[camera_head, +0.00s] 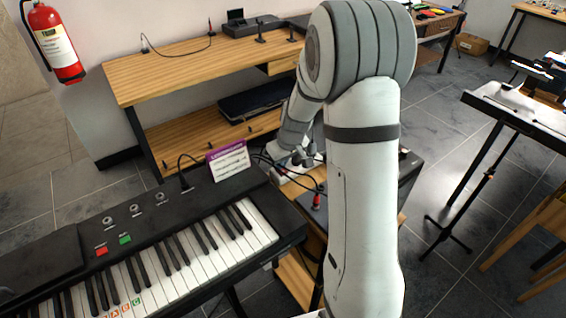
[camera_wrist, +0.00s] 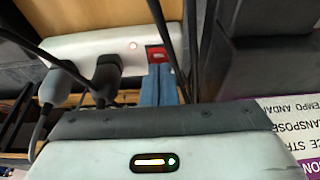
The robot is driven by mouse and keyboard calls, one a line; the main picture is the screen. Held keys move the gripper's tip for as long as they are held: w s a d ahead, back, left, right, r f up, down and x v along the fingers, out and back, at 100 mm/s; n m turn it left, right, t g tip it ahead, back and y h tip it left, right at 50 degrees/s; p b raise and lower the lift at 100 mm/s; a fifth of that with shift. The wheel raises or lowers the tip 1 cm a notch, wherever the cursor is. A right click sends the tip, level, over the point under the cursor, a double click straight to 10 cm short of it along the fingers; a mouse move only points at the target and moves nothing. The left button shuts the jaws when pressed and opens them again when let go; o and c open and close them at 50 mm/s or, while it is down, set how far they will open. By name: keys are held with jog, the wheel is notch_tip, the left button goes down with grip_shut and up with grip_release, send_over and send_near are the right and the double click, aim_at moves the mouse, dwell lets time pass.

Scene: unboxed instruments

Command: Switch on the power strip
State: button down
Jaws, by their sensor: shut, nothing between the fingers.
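The white power strip (camera_wrist: 75,47) crosses the upper part of the wrist view, with two dark plugs (camera_wrist: 107,72) in it. Its red switch (camera_wrist: 157,54) is near the right end, and a small pale reddish round spot (camera_wrist: 133,45) is left of it. My gripper (camera_wrist: 160,68) is shut and empty, its blue fingertips right at the switch's lower edge. I cannot tell whether they touch it or which way the switch is tilted. In the head view, a bit of the strip (camera_head: 279,179) shows beside my gripper (camera_head: 284,170), mostly hidden by my arm and cables.
Dark cables (camera_wrist: 165,35) hang close around the switch. A keyboard (camera_head: 170,250) with a purple-and-white card (camera_head: 228,160) stands to the left. A dark amplifier-like box (camera_head: 408,170) is behind my arm, and a wooden bench (camera_head: 150,75) is at the back.

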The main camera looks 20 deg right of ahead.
aim_at(283, 171)
jog(key=shift+r, duration=0.1)
jog(key=shift+r, duration=0.3)
jog(key=v, duration=0.1)
jog(key=p+v, duration=0.2)
jog(key=shift+w+a+r, duration=0.1)
jog(key=shift+w+r, duration=0.05)
jog(key=shift+w, duration=0.1)
jog(key=s+v, duration=0.2)
jog(key=v, duration=0.8)
jog(key=shift+d+f, duration=0.35)
jog(key=shift+w, duration=0.1)
jog(key=s+a+r+m, duration=0.2)
jog(key=s, duration=0.9)
jog(key=s+a+r+m+h, duration=0.1)
jog(key=s+a+r+m, duration=0.1)
jog(key=s, duration=0.9)
jog(key=shift+a+g, duration=0.2)
jog(key=shift+g, duration=0.1)
